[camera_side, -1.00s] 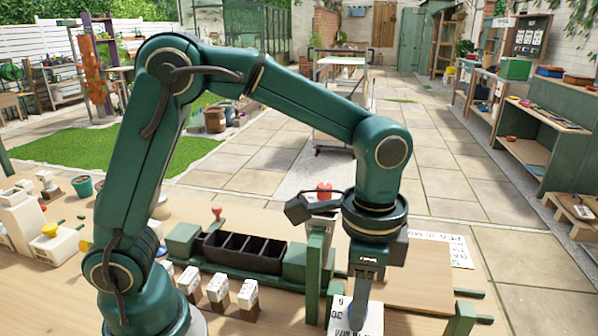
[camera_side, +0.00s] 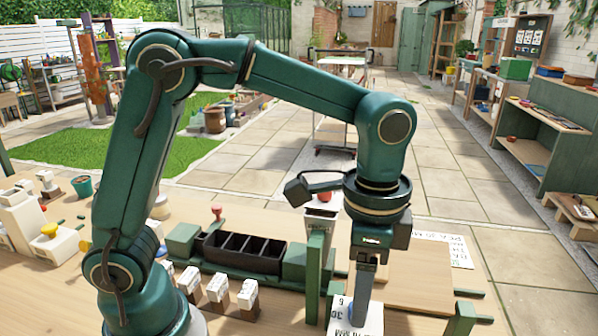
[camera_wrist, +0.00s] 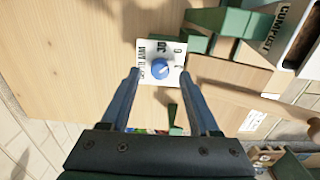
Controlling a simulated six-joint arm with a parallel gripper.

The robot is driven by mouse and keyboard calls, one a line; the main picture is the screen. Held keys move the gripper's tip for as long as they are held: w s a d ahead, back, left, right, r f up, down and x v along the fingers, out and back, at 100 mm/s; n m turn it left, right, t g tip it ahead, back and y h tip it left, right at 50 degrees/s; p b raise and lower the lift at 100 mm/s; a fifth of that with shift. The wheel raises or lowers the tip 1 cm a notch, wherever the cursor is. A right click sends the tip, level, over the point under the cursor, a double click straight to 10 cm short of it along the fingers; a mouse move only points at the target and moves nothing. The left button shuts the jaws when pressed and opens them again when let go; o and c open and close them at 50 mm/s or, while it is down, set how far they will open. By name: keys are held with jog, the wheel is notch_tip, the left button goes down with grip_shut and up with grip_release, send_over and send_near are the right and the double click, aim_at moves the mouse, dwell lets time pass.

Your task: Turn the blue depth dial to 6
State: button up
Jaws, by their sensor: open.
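The blue dial (camera_wrist: 160,69) is a round knob with a pale pointer mark. It sits on a white plate (camera_wrist: 146,48) printed with black characters. In the wrist view the dial lies ahead of my gripper (camera_wrist: 161,76), between the lines of its two open fingers, with nothing held. In the side view my gripper (camera_side: 362,300) points down over the white plate (camera_side: 338,318). The dial itself is hidden there behind the fingers. I cannot tell whether the fingers touch the dial. The number that the pointer marks is too small to read.
A black planter tray (camera_side: 242,252) sits in a green frame to the left. A green post (camera_side: 314,275) stands close beside my gripper. A compost bin (camera_wrist: 293,45) is at the upper right of the wrist view. Bare wooden table (camera_wrist: 75,60) lies left of the plate.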

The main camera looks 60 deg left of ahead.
jog(key=shift+r, duration=1.45)
jog(key=shift+w+a+r, duration=0.1)
jog(key=shift+a+r, duration=0.1)
jog(key=shift+r, duration=0.05)
jog(key=s+a+n+t, duration=0.5)
jog(key=s+a+n, duration=0.4)
jog(key=shift+a+r+t, duration=0.15)
jog(key=shift+a+t, duration=0.15)
jog(key=shift+a, duration=0.05)
jog(key=shift+s, duration=0.15)
jog(key=shift+c, duration=0.3)
